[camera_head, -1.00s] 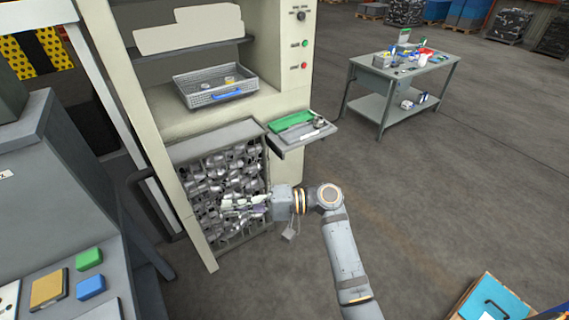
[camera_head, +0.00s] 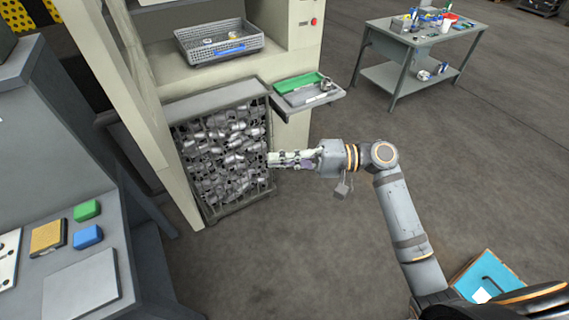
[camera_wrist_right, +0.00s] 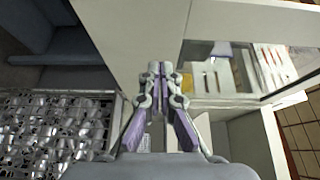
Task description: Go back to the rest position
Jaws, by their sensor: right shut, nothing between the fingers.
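My right gripper (camera_head: 275,159) is shut and empty. In the head view it points left, at the right side of the bin of metal parts (camera_head: 222,150), and I cannot tell whether it touches the bin's frame. In the right wrist view the gripper (camera_wrist_right: 160,72) has its fingertips together in front of a pale machine wall (camera_wrist_right: 120,25), with the metal parts (camera_wrist_right: 55,125) at the lower left. My left gripper is not in view.
A grey mesh basket (camera_head: 262,46) with a blue handle sits on the machine shelf. A side tray (camera_head: 335,93) holds a green item. A grey workbench (camera_head: 395,40) stands at the upper right. A blue crate (camera_head: 515,262) is at the lower right. The floor between is clear.

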